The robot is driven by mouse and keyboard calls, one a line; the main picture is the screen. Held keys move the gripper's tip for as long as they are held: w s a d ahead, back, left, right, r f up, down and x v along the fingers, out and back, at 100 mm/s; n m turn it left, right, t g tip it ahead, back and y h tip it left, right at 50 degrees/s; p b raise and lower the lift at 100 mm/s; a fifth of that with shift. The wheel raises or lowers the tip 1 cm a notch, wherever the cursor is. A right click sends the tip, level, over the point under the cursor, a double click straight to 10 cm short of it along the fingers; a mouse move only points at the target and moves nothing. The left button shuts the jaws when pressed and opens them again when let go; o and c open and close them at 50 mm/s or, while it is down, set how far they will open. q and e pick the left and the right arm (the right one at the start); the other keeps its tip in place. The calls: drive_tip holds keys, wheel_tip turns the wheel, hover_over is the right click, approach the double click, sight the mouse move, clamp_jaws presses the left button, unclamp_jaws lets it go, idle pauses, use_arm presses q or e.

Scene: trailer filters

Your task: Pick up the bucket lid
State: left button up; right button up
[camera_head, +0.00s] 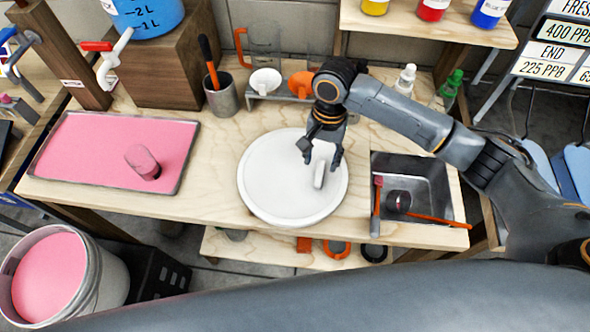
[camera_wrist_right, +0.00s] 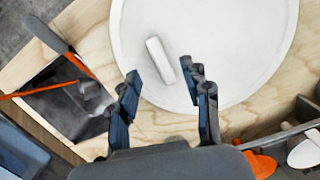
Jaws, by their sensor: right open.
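The bucket lid (camera_head: 275,185) is a round white disc lying flat on the wooden workbench, with a raised bar handle (camera_head: 320,172) on it. In the right wrist view the lid (camera_wrist_right: 225,60) fills the top, and its handle (camera_wrist_right: 160,60) stands ahead of the fingertips. My right gripper (camera_head: 321,157) is over the right part of the lid, close to the handle. Its fingers (camera_wrist_right: 164,82) are open and spread, with nothing between them. In the head view I cannot tell whether a finger touches the handle. My left gripper is not in view.
A pink-filled tray (camera_head: 60,190) lies on the left of the bench. A metal sink (camera_head: 440,185) with orange-handled tools is to the right. A cup (camera_head: 222,98) and small rack (camera_head: 275,97) stand behind. A bucket of pink liquid (camera_head: 95,300) is at lower left.

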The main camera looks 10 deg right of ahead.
sight(319, 175)
wheel_tip(319, 175, down, 2)
drive_tip(key=shift+s+f+p, duration=0.15)
drive_tip(key=shift+p, duration=0.2)
wheel_tip(319, 175, down, 4)
drive_tip(key=shift+s+r, duration=0.15)
drive_tip(key=shift+r, duration=0.1)
drive_tip(key=shift+a, duration=0.1)
clamp_jaws()
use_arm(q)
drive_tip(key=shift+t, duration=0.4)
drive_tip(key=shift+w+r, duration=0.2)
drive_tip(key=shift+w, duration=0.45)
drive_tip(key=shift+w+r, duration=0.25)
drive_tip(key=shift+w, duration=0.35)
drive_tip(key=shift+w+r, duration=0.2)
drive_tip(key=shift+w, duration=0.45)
